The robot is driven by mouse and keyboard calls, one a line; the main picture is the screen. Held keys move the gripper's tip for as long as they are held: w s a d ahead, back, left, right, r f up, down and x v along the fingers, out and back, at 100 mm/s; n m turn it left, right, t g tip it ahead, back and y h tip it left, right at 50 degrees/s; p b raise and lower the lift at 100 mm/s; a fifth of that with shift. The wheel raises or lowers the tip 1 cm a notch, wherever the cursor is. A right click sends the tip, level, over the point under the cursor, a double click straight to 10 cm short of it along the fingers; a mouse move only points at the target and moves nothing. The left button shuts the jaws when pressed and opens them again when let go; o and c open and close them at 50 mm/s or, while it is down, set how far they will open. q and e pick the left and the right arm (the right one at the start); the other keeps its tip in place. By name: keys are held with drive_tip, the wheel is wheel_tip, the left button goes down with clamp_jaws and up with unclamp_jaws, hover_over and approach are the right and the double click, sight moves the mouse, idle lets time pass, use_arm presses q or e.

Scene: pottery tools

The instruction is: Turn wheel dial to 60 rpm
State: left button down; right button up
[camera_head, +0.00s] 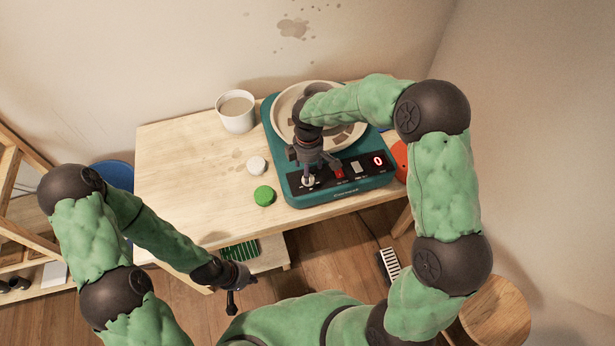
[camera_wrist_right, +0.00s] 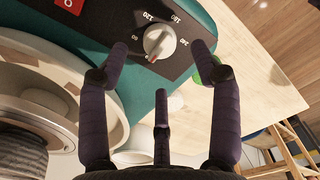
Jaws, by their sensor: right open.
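The pottery wheel (camera_head: 283,188) is a teal box with a round pale basin on top. Its black front panel has a red display (camera_head: 377,161) reading 0. The dial (camera_wrist_right: 159,41) is a light round knob with a red mark toward the bottom in the right wrist view; printed numbers, including 120 and 180, surround it. My right gripper (camera_head: 309,179) is over the panel's left end. In the wrist view its open fingers (camera_wrist_right: 160,50) are on both sides of the dial, with gaps visible. My left gripper (camera_head: 234,290) hangs away from the table; its finger opening is unclear.
A white cup (camera_head: 236,112) stands left of the wheel. A white round piece (camera_head: 256,165) and a green one (camera_head: 264,195) lie left of the panel. A red object (camera_head: 400,158) is at its right. The table's left part (camera_head: 175,165) is clear.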

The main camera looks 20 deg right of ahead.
drive_tip(key=shift+f+b, duration=0.5)
drive_tip(key=shift+f, duration=1.85)
drive_tip(key=c, duration=1.2)
